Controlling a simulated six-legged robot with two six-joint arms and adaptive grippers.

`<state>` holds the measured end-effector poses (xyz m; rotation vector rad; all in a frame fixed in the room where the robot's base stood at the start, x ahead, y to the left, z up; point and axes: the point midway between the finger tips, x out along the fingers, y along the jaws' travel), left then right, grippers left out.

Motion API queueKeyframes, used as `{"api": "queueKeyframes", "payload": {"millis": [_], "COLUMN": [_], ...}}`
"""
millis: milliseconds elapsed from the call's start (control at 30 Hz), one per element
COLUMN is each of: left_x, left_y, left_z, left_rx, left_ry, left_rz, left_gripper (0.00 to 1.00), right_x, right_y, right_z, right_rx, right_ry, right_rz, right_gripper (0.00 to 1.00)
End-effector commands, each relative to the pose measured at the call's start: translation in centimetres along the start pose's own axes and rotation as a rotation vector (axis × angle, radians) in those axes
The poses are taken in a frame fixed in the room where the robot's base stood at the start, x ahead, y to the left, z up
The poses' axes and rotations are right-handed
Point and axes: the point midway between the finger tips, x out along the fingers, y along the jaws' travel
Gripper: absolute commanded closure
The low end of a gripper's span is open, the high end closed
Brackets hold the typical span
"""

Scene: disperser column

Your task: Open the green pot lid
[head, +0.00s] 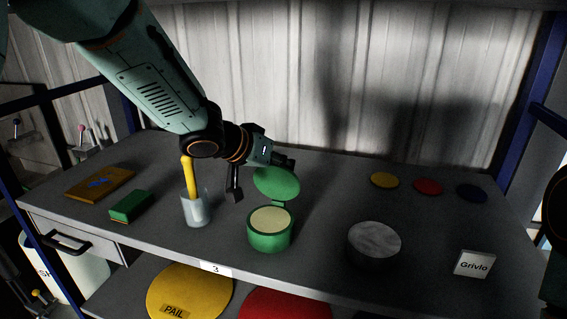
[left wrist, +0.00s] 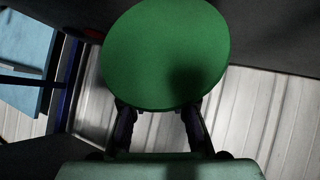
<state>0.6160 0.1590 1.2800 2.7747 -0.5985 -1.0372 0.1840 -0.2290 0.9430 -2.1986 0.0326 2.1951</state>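The green pot (head: 269,241) stands on the grey table near its front edge, with pale contents showing. Its round green lid (head: 277,183) is raised on a hinge at the pot's back and stands tilted open. The lid also fills the upper middle of the left wrist view (left wrist: 166,53). My left gripper (head: 262,180) is right behind and beside the lid, its fingers spread apart. The lid hides the fingertips in the left wrist view, so I cannot tell whether they touch it. My right gripper is not in view; only a dark arm part shows at the right edge.
A glass with a yellow-handled tool (head: 196,207) stands left of the pot. A green block (head: 131,206) and a wooden board (head: 100,184) lie further left. A grey round container (head: 374,242), a "Grivlo" card (head: 474,264) and coloured discs (head: 427,187) are on the right.

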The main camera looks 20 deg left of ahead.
Motion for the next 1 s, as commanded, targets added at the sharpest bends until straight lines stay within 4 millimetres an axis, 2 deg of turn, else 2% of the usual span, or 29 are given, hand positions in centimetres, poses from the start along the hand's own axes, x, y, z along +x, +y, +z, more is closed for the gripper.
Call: {"api": "queueKeyframes", "payload": {"millis": [33, 300, 633, 767, 1000], "left_x": [0.1, 0.1, -0.4, -2.0, -6.7], "left_y": [-0.1, 0.0, 0.0, 0.0, 0.0], "left_z": [0.4, 0.1, -0.2, -0.3, -0.3], "left_rx": [-0.002, 0.0, 0.0, -0.003, -0.003], "left_ry": [-0.008, -0.002, 0.004, 0.007, 0.007], "left_rz": [-0.002, 0.0, 0.001, 0.001, 0.003], "left_gripper": [0.79, 0.59, 0.59, 0.59, 0.59], "right_x": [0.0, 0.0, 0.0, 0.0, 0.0], "right_y": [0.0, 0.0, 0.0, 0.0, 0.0], "right_z": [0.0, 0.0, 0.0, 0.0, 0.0], "right_rx": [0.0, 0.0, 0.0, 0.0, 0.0], "right_ry": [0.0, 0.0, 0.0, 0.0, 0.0], "right_rz": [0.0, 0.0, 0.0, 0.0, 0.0], "right_gripper": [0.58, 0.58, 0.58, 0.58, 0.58]}}
